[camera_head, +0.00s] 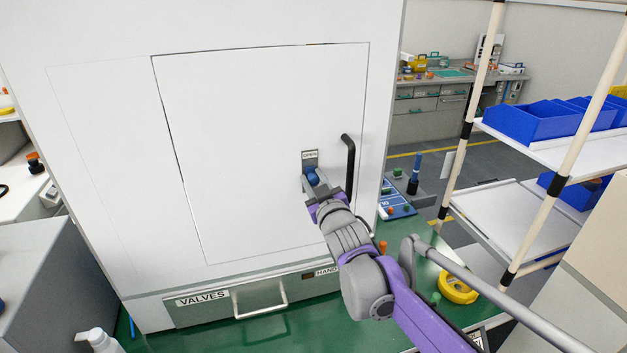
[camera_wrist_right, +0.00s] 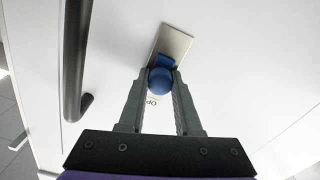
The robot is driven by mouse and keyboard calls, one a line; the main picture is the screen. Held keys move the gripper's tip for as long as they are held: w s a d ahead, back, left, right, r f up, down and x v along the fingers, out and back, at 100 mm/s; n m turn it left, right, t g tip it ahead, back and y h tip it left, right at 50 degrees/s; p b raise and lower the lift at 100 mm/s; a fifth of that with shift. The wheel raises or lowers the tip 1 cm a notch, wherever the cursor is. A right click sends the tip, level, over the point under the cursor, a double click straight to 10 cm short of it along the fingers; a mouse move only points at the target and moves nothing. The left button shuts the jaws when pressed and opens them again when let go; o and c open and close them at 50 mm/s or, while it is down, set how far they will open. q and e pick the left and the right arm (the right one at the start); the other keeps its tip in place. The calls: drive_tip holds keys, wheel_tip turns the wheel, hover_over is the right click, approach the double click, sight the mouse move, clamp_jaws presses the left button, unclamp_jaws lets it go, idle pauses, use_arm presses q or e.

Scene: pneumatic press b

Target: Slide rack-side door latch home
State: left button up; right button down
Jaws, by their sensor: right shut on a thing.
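The white cabinet door (camera_head: 270,130) fills the middle of the head view and looks closed, with thin seams around it. The latch is a blue knob (camera_head: 312,177) on a small metal plate (camera_head: 311,158) under an "OPEN" label (camera_head: 309,154). My right gripper (camera_wrist_right: 161,85) is shut on the blue knob (camera_wrist_right: 161,80), one finger on each side of it. In the right wrist view the metal plate (camera_wrist_right: 172,44) shows beyond the knob. My gripper hides part of the latch in the head view. My left gripper is not in view.
A black door handle (camera_head: 349,168) stands just right of the latch, close to my right gripper. Below are a drawer labelled VALVES (camera_head: 203,298) and a green bench (camera_head: 400,250) with a yellow ring-shaped item (camera_head: 457,288). A rack with blue bins (camera_head: 530,121) stands to the right.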

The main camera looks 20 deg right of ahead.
idle(0.8)
drive_tip(key=shift+f+b, duration=0.3)
drive_tip(key=shift+f, duration=0.5)
drive_tip(key=c, duration=0.6)
unclamp_jaws()
drive_tip(key=shift+s, duration=0.1)
drive_tip(key=s, duration=1)
drive_tip(key=shift+s+d+b, duration=0.2)
drive_tip(key=shift+s+b, duration=0.15)
drive_tip(key=shift+b, duration=0.1)
drive_tip(key=s+f+m+g, duration=0.4)
drive_tip(key=s+f+g, duration=0.8)
drive_tip(key=s+f, duration=1.3)
drive_tip(key=shift+s+f+g+h, duration=0.2)
drive_tip(key=shift+f+g+h, duration=0.1)
drive_tip(key=shift+f, duration=0.1)
